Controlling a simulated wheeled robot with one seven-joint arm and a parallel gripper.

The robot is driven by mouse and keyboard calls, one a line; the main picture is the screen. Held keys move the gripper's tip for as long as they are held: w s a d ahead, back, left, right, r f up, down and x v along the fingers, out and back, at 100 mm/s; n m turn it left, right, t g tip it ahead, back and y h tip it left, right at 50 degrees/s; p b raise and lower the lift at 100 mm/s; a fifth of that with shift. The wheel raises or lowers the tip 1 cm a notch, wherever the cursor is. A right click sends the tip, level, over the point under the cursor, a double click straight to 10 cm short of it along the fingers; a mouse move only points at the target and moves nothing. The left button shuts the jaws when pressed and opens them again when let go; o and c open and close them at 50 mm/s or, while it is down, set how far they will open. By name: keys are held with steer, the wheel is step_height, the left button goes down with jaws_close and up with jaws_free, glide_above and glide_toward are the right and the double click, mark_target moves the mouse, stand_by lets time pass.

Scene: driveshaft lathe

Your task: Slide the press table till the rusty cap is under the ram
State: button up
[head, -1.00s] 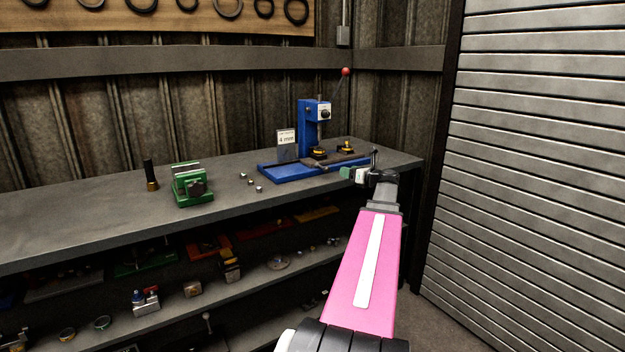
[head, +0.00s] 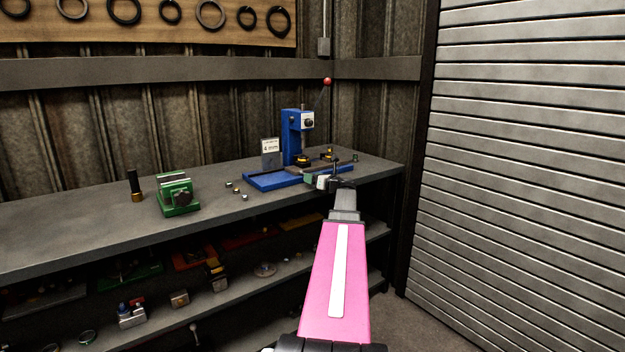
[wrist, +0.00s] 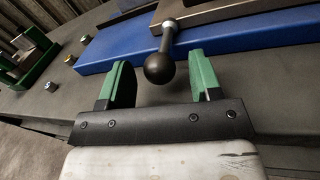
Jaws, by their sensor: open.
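The blue press (head: 291,136) stands at the right end of the bench, with its blue base (head: 268,181) extending in front. Two small black-and-yellow fixtures, one by the column (head: 303,161) and one to its right (head: 328,155), are on or near the press table. I cannot tell a rusty cap apart at this size. A black ball knob (wrist: 159,69) on a steel rod shows in the wrist view, at the front of the blue base. My gripper (head: 316,181) is open, its green fingers on either side of the knob, with visible gaps.
A green vise (head: 178,196), a dark cylinder with a brass foot (head: 134,186) and several small nuts (head: 237,190) lie left of the press on the bench (head: 90,214). A sign (head: 270,152) stands beside the column. A slatted shutter (head: 520,150) is at right.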

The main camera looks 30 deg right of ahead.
steer(key=shift+w+a, duration=0.1)
steer(key=shift+w, duration=0.25)
